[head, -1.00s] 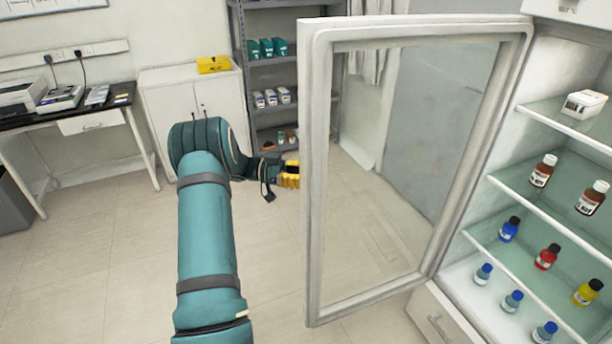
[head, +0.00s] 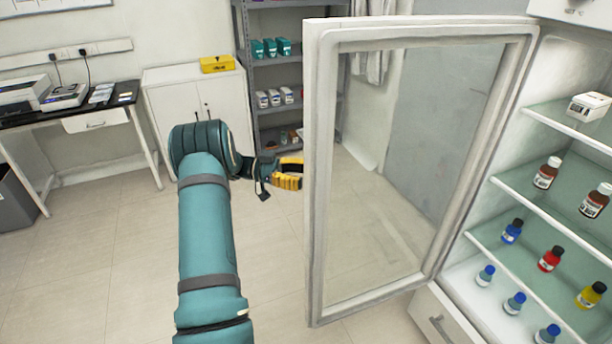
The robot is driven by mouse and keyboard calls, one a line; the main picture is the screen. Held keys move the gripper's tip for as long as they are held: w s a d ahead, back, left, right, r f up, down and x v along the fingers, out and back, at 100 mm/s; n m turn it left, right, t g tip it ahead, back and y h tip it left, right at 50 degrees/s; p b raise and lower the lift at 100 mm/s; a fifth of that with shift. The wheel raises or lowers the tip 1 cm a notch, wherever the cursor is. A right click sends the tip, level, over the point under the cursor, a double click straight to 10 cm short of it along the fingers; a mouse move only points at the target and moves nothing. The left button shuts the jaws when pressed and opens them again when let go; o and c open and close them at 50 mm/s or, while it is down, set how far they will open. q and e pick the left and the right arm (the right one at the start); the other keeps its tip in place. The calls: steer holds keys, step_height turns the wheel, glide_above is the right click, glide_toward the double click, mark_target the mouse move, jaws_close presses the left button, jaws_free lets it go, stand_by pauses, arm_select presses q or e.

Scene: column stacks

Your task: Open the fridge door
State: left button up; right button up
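The fridge door (head: 316,190), a white frame around a clear pane, stands wide open in the middle of the head view. It is hinged on the right beside the lit fridge interior. My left gripper (head: 291,172) is just left of the door's free edge, with its yellow fingers spread apart and nothing seen between them. Its fingertips end at the door's outline, so I cannot tell whether they touch it. The door's handle is not visible. My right gripper is not in view.
Fridge shelves (head: 566,127) hold several bottles and a white box (head: 589,106). A white cabinet (head: 178,108) with a yellow case (head: 217,64), a grey rack (head: 246,100) and a desk (head: 60,115) stand behind.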

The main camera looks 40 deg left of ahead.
arm_select(q)
steer(key=v, duration=1)
stand_by(0.3)
